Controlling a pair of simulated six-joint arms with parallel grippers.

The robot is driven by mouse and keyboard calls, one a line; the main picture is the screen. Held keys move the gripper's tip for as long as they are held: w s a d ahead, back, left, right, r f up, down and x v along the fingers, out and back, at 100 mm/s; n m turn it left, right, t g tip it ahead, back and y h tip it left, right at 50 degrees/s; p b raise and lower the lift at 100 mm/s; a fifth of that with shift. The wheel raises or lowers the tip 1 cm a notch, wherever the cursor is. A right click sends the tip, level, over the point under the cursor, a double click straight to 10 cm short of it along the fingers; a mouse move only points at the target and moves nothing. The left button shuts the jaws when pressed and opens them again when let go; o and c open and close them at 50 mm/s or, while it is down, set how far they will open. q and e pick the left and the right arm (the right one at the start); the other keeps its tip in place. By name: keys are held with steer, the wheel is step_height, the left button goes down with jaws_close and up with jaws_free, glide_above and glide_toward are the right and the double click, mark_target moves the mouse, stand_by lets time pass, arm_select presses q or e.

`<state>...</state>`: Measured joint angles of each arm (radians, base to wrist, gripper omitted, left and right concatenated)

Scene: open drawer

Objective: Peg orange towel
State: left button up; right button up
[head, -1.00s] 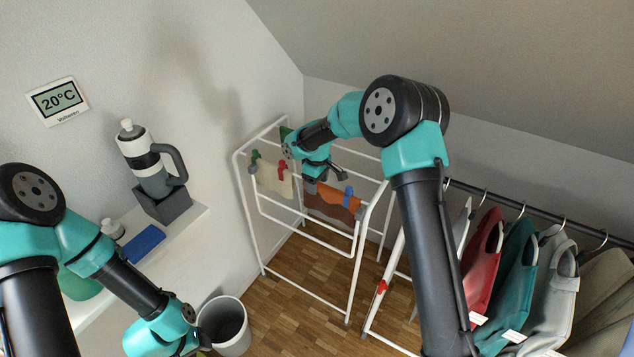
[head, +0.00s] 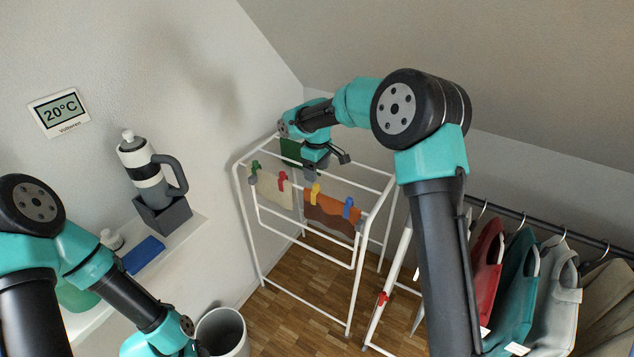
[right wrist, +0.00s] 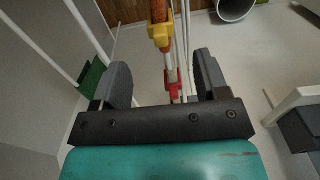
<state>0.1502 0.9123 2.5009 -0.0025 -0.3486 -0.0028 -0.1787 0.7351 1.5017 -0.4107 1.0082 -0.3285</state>
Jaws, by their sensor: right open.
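The orange towel (head: 328,218), with a brown lower part, hangs over a rail of the white drying rack (head: 352,285). A yellow peg (head: 316,193) sits at its left top edge and a blue peg (head: 348,208) at its right. In the right wrist view the yellow peg (right wrist: 160,34) is on the towel (right wrist: 158,10), beyond the fingertips. My right gripper (head: 328,162) is open and empty above the rack, clear of the towel; its spread fingers show in the right wrist view (right wrist: 160,80). My left arm's fingers are below the picture's bottom edge.
A cream cloth (head: 275,187) with green and red pegs (head: 283,180) hangs left of the towel. A green cloth (head: 291,150) hangs behind. A bin (head: 222,332) stands at lower left, and a clothes rail with garments (head: 515,280) is at right.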

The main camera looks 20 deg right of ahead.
step_height(320, 180, up, 8)
steer(key=shift+f, duration=0.2)
